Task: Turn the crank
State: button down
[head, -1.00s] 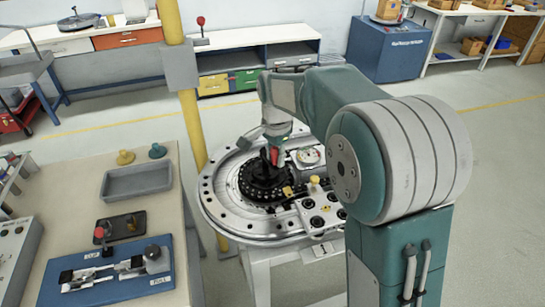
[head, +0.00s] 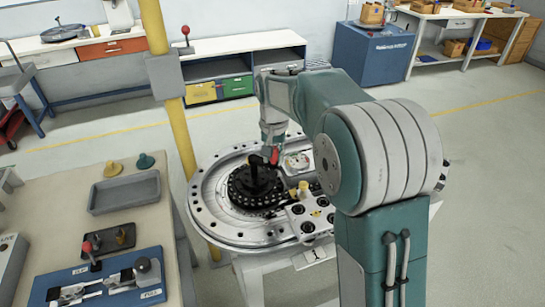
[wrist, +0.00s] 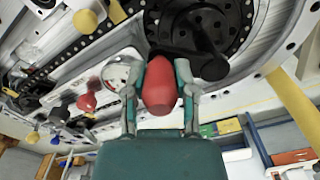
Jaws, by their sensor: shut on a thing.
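The crank's red knob (wrist: 160,88) sits between the two fingers of my gripper (wrist: 160,100) in the wrist view. My gripper is shut on it. The crank's dark arm (wrist: 196,52) runs from beside the knob across the black toothed hub of the ring track. In the head view my gripper (head: 271,150) reaches down over the round grey ring track (head: 205,208), with a bit of red at its tip.
A panel with black round parts (head: 311,216) and a yellow cylinder (head: 304,189) lies on the ring's right side. A yellow post (head: 170,95) stands close behind left. A bench with a grey tray (head: 124,193) is at left. The floor at right is clear.

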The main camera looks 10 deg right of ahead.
jog(key=shift+f, duration=0.1)
dwell(0.3)
jog(key=shift+c, duration=2.1)
grip_release()
jog(key=shift+w+a, duration=0.1)
notch_tip(320, 180, up, 11)
jog(key=shift+r, duration=0.5)
